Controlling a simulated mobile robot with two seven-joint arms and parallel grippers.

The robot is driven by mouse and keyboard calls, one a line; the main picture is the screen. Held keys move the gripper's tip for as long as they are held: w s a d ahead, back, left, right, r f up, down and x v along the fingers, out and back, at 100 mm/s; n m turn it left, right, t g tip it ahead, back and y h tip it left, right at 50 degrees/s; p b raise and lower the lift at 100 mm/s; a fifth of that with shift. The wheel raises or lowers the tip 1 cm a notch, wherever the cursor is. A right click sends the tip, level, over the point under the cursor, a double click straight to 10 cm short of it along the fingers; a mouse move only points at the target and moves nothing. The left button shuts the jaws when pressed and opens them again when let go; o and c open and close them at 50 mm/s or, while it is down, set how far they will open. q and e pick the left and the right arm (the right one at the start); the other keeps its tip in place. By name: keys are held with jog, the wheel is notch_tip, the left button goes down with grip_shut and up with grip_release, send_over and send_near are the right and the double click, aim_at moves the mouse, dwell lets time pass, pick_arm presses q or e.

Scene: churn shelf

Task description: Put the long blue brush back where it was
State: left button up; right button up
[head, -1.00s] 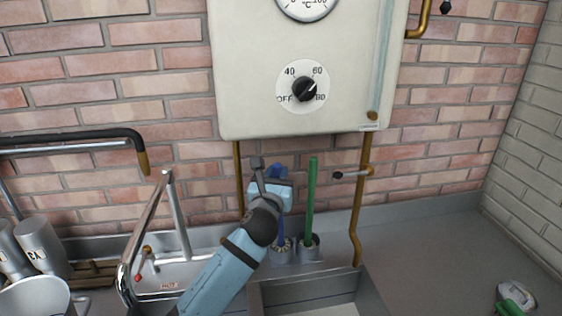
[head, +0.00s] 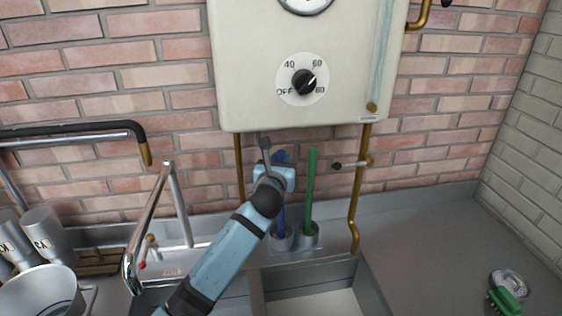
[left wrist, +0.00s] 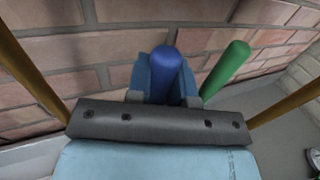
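The long blue brush (head: 281,214) stands upright, its lower end in the left one of two small metal cups (head: 281,242) behind the sink. Its bristles are hidden from view. My left gripper (head: 279,162) is shut on the upper handle, whose top sticks up behind the fingers. In the left wrist view the blue handle (left wrist: 168,68) sits between the two fingers. My right gripper is not in view.
A long green brush (head: 310,190) stands in the right cup, close beside my gripper. A white water heater (head: 250,80) hangs just above. Brass pipes (head: 355,205) run either side. A chrome tap (head: 150,220) stands left.

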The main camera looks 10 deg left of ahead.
pick_arm(q)
jog(key=o, duration=0.4)
jog(key=shift+r, duration=0.1)
jog(key=s, duration=1.2)
jog(key=shift+b, duration=0.35)
